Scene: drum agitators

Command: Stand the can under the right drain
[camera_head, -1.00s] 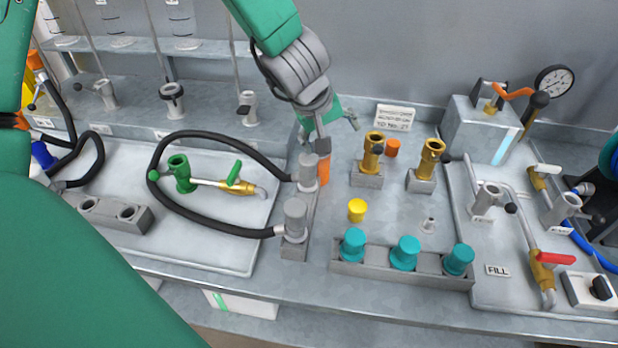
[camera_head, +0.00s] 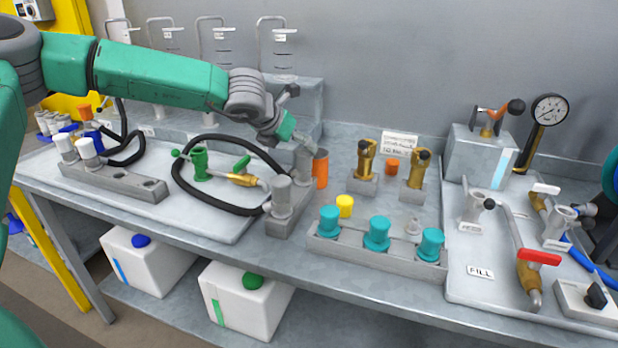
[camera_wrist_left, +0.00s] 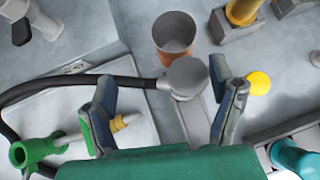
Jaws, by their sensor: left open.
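An orange can (camera_head: 320,168) stands upright on the bench, just behind and right of the rear grey hose plug (camera_head: 304,158). In the left wrist view the can (camera_wrist_left: 174,38) shows its open top and grey inside. My left gripper (camera_head: 290,136) is open, above and slightly left of that plug. In the wrist view its fingers (camera_wrist_left: 165,105) are apart, with the plug (camera_wrist_left: 184,77) ahead and the can beyond it. A red-handled valve (camera_head: 537,257) with a downward spout is at right, near a FILL label. I cannot tell which outlet is the right drain. My right gripper is not in view.
A black hose (camera_head: 185,200) loops left of the plugs around a green-handled valve (camera_head: 241,166). Brass fittings (camera_head: 366,160) stand right of the can. A yellow cap (camera_head: 345,206) and a rack with teal caps (camera_head: 376,234) sit in front.

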